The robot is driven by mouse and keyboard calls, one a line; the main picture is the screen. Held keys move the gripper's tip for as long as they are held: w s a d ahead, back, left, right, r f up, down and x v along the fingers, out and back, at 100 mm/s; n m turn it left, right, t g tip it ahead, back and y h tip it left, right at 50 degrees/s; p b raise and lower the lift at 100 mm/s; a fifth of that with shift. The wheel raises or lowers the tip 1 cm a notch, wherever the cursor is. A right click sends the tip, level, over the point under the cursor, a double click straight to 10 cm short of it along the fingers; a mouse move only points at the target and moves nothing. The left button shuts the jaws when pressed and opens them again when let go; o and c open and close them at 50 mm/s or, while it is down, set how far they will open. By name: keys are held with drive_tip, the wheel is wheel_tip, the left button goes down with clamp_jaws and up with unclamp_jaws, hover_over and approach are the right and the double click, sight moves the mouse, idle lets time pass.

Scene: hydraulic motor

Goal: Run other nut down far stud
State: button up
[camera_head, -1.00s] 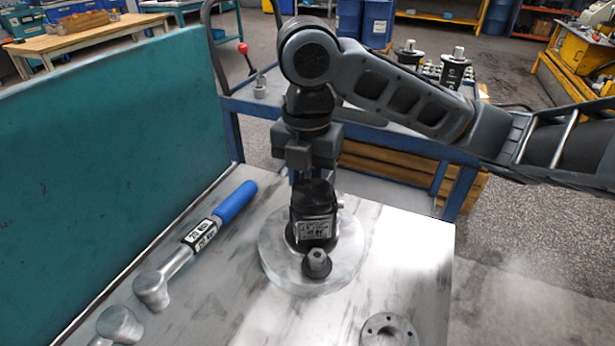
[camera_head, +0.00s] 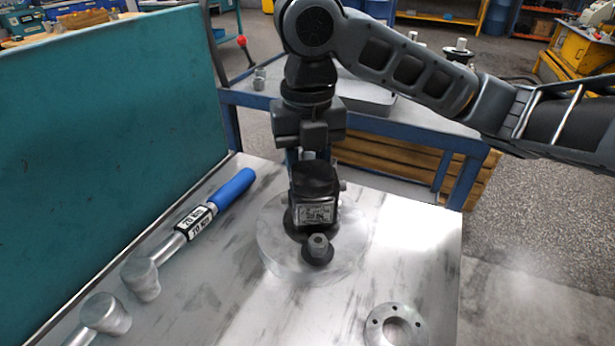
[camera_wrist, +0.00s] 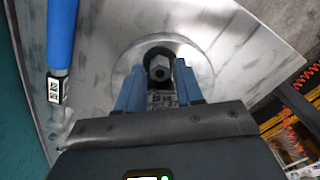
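The black motor (camera_head: 315,200) with a white label stands upright on a round grey plate (camera_head: 268,235). A grey hex nut (camera_head: 318,243) sits on its near dark flange ear. The far stud is hidden behind the motor in the head view. My gripper (camera_head: 307,160) points down just behind and above the motor. In the wrist view its two blue fingers (camera_wrist: 158,75) stand apart, with a hex nut (camera_wrist: 158,68) on a dark flange visible between their tips. Gaps show between nut and fingers. I cannot tell how far down that nut sits.
A blue-handled torque wrench (camera_head: 190,225) lies left of the plate, with another wrench head (camera_head: 105,314) nearer. A teal panel (camera_head: 100,150) bounds the left. A flanged ring (camera_head: 395,325) lies at the near right. A blue cart (camera_head: 420,125) stands behind the table.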

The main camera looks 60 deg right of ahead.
drive_tip(key=n+b, duration=0.1)
drive_tip(key=n, duration=0.1)
drive_tip(key=shift+f+n, duration=0.15)
drive_tip(key=shift+n, duration=0.25)
drive_tip(key=shift+r+n, duration=0.2)
drive_tip(key=shift+n, duration=0.4)
drive_tip(key=shift+b, duration=0.3)
clamp_jaws()
drive_tip(key=m+p, duration=0.2)
drive_tip(key=m, duration=0.2)
drive_tip(key=shift+r, duration=0.1)
drive_tip(key=shift+f+m+p, duration=0.2)
drive_tip(key=shift+m+p, duration=0.3)
drive_tip(key=shift+m, duration=0.4)
